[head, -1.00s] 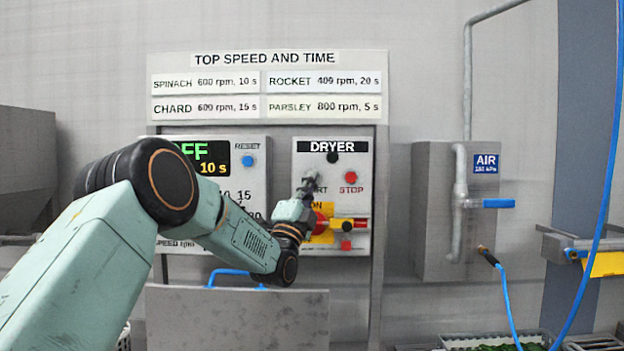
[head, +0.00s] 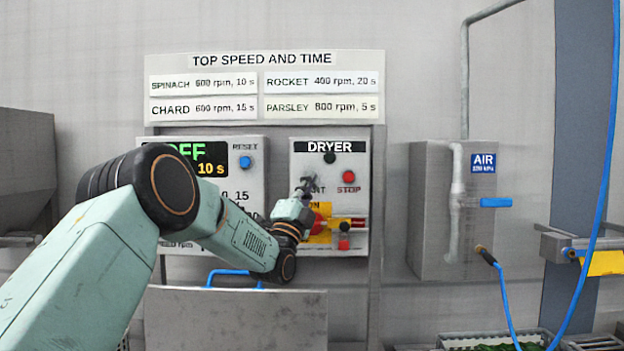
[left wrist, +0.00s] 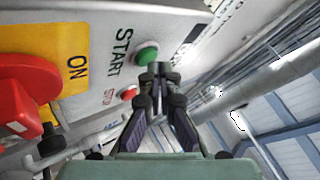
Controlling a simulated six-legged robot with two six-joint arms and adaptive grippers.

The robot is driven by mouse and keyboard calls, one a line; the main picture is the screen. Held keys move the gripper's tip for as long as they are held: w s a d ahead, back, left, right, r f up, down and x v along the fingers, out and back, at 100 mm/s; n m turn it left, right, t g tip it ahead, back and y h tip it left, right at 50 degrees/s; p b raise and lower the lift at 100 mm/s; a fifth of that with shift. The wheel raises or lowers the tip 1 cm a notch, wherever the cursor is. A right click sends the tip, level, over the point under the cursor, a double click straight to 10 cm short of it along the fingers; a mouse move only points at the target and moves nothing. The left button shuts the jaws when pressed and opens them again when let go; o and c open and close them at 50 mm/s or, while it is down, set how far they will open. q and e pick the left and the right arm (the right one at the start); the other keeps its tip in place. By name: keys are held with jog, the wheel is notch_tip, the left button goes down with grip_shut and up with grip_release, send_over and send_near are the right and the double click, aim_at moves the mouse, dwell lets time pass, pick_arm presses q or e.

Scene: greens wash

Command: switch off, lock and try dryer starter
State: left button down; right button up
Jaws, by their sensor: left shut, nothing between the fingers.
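The dryer starter (head: 298,240) is a pale panel on the wall, headed DRYER. Its green START button (left wrist: 147,56) shows in the left wrist view; my gripper covers it in the head view. The red STOP button (head: 349,177) is to its right. Below is a red rotary switch (left wrist: 30,88) on a yellow plate (left wrist: 73,40), with ON visible; my arm partly hides it in the head view. My right gripper is out of view.
A display panel (head: 250,190) with a blue RESET button (head: 245,162) is left of the starter, partly behind my arm. A speed sign (head: 265,72) hangs above. An air box (head: 430,215) with a blue valve handle (head: 496,202) is to the right.

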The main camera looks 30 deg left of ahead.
pick_arm(q)
jog(key=shift+a, duration=0.25)
jog(key=shift+w+d, duration=0.1)
jog(key=shift+w, duration=0.15)
jog(key=shift+w+a, duration=0.15)
jog(key=shift+a, duration=0.05)
dwell(0.7)
jog(key=shift+s+d+b, duration=0.3)
jog(key=shift+s+d, duration=0.3)
jog(key=shift+s, duration=0.05)
jog(key=shift+s, duration=0.1)
jog(key=shift+s+d, duration=0.65)
jog(key=shift+s, duration=0.35)
jog(key=shift+s+d, duration=0.65)
jog(key=shift+s, duration=0.35)
